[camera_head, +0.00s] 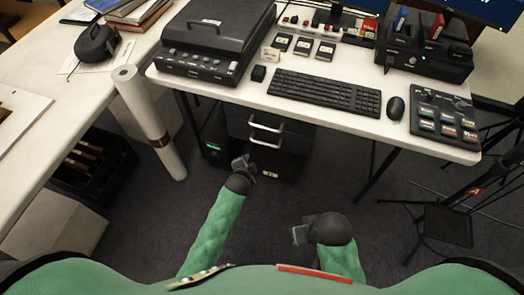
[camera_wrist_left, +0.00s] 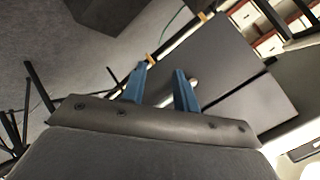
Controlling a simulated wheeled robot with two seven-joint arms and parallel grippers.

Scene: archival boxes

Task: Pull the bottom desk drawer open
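The dark drawer unit (camera_head: 292,135) stands under the white desk, with two silver handles showing, an upper one (camera_head: 268,125) and a lower one (camera_head: 263,143). My left gripper (camera_head: 243,163) is low at the unit's front, below these handles, and covers part of it. In the left wrist view its two blue fingers (camera_wrist_left: 161,72) are apart. The dark drawer front (camera_wrist_left: 245,95) lies beyond them, with a bit of silver handle (camera_wrist_left: 194,81) beside the right finger. Whether the fingers touch it is unclear. My right gripper (camera_head: 299,234) is over the floor, away from the drawers; its fingers are too small to read.
The desk (camera_head: 420,143) above carries a keyboard (camera_head: 325,93), a mouse (camera_head: 396,108) and a scanner (camera_head: 215,42). A white paper roll (camera_head: 150,125) leans at the left table. A tripod (camera_head: 445,222) stands at right. The floor before the drawers is clear apart from my arms.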

